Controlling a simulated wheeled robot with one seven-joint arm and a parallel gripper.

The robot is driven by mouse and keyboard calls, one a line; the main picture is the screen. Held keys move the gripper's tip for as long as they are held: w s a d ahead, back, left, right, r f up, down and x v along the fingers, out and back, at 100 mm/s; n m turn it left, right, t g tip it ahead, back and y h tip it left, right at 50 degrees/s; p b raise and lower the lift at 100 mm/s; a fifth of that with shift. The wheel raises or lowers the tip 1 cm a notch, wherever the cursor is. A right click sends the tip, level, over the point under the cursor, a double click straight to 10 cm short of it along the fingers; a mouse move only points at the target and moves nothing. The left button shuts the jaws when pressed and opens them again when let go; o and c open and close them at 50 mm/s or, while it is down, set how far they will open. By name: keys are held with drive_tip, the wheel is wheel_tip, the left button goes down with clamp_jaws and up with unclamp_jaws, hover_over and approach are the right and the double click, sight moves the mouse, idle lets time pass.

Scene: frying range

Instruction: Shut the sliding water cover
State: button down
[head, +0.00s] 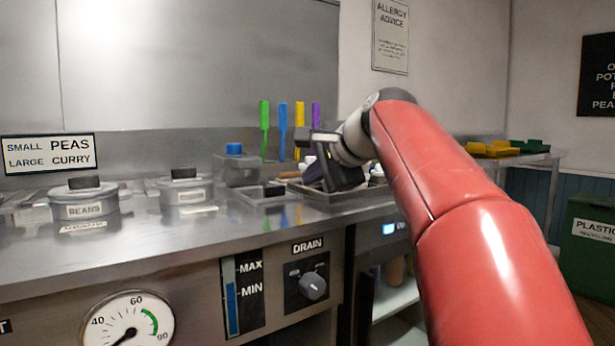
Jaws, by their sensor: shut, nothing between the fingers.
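A small square steel fitting (250,199) with a black block on it is set in the worktop, right of the lidded pots. It may be the water cover, but I cannot tell for sure or see how far it is slid. My gripper (322,174) is to the right of this fitting and above the worktop's right end, in front of a tray of items. It is shut and holds nothing. Its fingertips are small and dark, and my red arm hides what is behind it on the right.
A BEANS pot (85,210) and another lidded pot (186,198) sit in the steel worktop (130,250). Coloured upright handles line the back. A drain knob (313,287) and temperature dial (128,322) are on the front.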

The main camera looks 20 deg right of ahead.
approach(278, 190)
drive_tip(key=f, duration=0.1)
drive_tip(key=w+f, duration=0.1)
drive_tip(key=f, duration=0.1)
drive_tip(key=shift+w+a+f, duration=0.25)
drive_tip(key=shift+w+a, duration=0.05)
drive_tip(key=shift+w+a+r, duration=0.1)
drive_tip(key=shift+w+a, duration=0.1)
drive_tip(key=shift+w, duration=0.4)
drive_tip(key=shift+w+a+r, duration=0.1)
drive_tip(key=shift+w+a, duration=0.1)
drive_tip(key=shift+w, duration=0.35)
drive_tip(key=shift+w+a+f, duration=0.1)
drive_tip(key=shift+w+a, duration=0.05)
drive_tip(key=shift+w, duration=0.5)
drive_tip(key=shift+p, duration=0.35)
